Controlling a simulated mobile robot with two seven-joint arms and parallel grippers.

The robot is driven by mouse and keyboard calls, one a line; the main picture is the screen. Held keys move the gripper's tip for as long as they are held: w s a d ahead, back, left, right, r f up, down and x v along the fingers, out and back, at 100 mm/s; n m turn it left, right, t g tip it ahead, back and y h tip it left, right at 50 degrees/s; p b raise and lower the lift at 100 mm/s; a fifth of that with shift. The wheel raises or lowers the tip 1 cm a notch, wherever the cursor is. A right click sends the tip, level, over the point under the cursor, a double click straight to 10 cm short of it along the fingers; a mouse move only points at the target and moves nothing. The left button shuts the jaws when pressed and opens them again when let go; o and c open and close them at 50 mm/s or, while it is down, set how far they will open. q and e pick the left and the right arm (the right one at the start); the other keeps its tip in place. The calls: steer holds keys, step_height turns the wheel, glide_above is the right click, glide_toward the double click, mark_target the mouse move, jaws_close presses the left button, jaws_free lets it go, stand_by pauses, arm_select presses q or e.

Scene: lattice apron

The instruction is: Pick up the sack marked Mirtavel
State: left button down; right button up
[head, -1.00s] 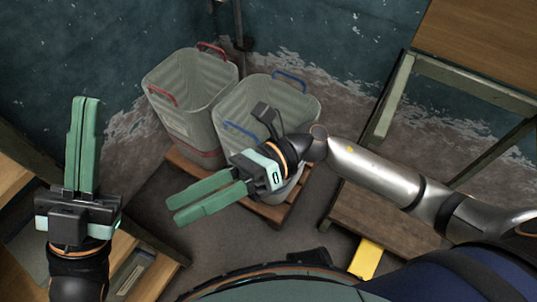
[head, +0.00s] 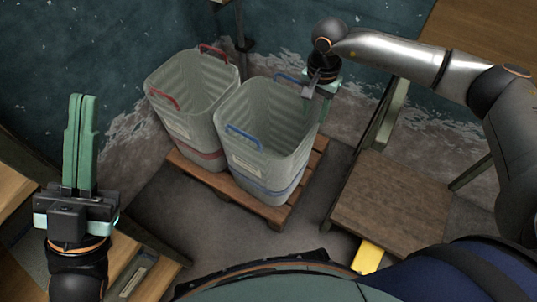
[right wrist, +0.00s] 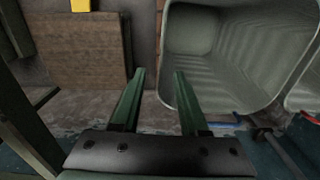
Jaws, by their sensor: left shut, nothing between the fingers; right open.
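No sack and no readable Mirtavel marking shows in either view. My left gripper (head: 83,98) is shut and empty at the left of the head view, its fingers pointing up the picture. My right gripper (right wrist: 160,76) is open and empty.
The blue-handled bin (head: 262,138) and the red-handled bin (head: 186,112) stand side by side on a wooden pallet (head: 270,212). Their labels are too small to read. A low brown wooden platform (head: 390,205) and a yellow piece (head: 367,257) lie right. Floor before the pallet is clear.

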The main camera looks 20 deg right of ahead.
mark_target(308, 136)
step_height(308, 136, down, 5)
steer(key=shift+a+f+b, duration=0.1)
steer(key=shift+b, duration=0.5)
step_height(308, 136, down, 5)
steer(key=shift+a+f+b, duration=0.1)
steer(key=shift+b, duration=1.05)
arm_select(q)
steer(key=shift+d+f+n, duration=0.15)
steer(key=shift+f, duration=0.85)
steer(key=shift+d+f+n, duration=0.1)
steer(key=shift+f+n, duration=0.05)
steer(key=shift+f, duration=0.8)
arm_select(e)
jaws_close()
